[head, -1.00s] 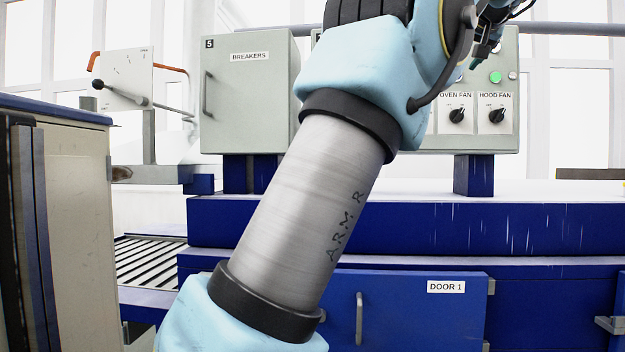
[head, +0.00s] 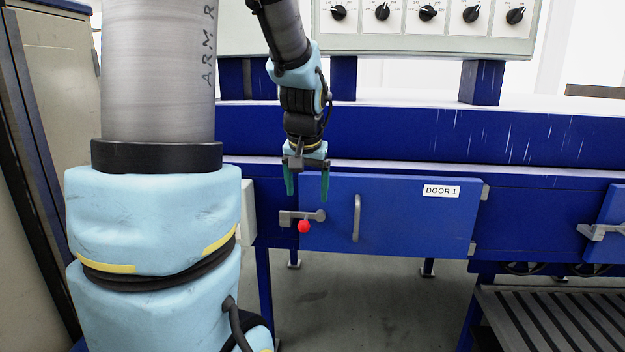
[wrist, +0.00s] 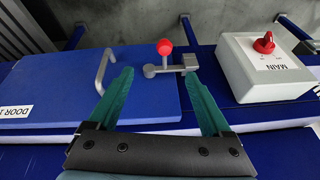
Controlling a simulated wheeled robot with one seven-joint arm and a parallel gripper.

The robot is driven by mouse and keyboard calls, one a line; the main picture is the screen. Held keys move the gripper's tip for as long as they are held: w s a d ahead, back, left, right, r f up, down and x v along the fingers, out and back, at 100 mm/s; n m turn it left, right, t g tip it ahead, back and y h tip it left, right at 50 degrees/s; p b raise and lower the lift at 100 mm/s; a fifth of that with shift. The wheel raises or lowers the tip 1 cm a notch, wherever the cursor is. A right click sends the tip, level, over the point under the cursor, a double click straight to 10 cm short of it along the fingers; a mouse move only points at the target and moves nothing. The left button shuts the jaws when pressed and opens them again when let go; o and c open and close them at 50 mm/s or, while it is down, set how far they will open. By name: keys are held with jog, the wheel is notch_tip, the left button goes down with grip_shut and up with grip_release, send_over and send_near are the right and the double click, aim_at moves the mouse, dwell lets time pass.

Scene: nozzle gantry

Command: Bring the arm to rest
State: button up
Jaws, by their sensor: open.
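My gripper (head: 307,186) hangs pointing down in the head view, in front of the blue bench near the upper left corner of door 1 (head: 400,232). Its two green fingers are spread apart with nothing between them. In the wrist view the open fingers (wrist: 160,95) frame the area around a latch with a red knob (wrist: 165,47). The same red knob (head: 304,226) sits just below the fingertips in the head view, at the door's left edge. I cannot tell how far the fingers are from it. My arm reaches across the left and middle of the head view.
A grey box labelled MAIN with a red rotary switch (wrist: 264,43) stands beside the latch in the wrist view. Door 1 has a grey handle (head: 357,218). A panel with several black knobs (head: 428,14) is above the bench. A slatted rack (head: 550,318) is at lower right.

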jog(key=s+a+f+n+g, duration=0.2)
jog(key=s+a+f, duration=0.3)
jog(key=s+f, duration=0.5)
jog(key=s+f+b, duration=0.3)
jog(key=f+b, duration=0.6)
jog(key=b, duration=0.1)
jog(key=shift+s+a+g, duration=0.2)
jog(key=shift+s+g, duration=0.1)
jog(key=shift+o, duration=0.5)
jog(key=shift+s+f+b, duration=0.1)
jog(key=shift+f+b, duration=0.15)
jog(key=shift+b, duration=0.2)
jog(key=shift+o, duration=0.9)
